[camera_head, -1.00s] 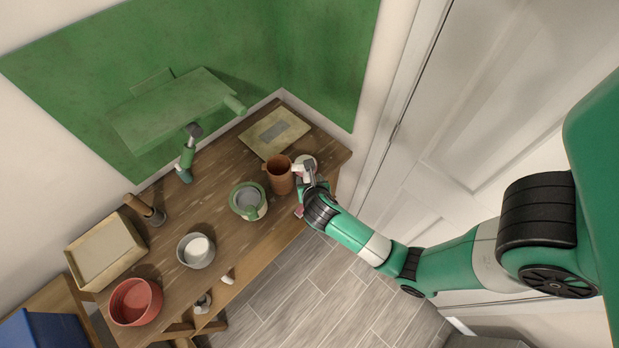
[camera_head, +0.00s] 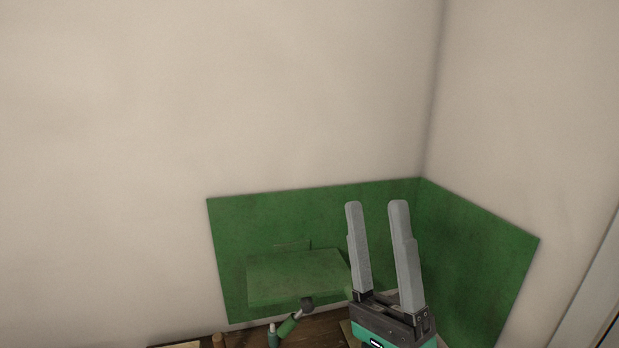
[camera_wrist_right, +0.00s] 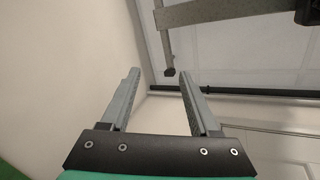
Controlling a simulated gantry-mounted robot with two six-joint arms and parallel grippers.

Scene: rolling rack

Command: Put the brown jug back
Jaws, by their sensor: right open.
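My right gripper (camera_head: 375,203) is raised in front of the green wall panel, with its two grey fingers pointing up. The fingers are apart with nothing between them. In the right wrist view the same gripper (camera_wrist_right: 158,72) is open and empty, facing the ceiling and upper wall. The brown jug is not visible in either current view. My left gripper is not in view.
The green panel (camera_head: 232,245) covers the lower wall and corner. A green shelf-like fixture (camera_head: 295,275) hangs in front of it. Only the back strip of the wooden table (camera_head: 318,329) shows. The wall above is bare. A dark bar (camera_wrist_right: 260,92) runs overhead.

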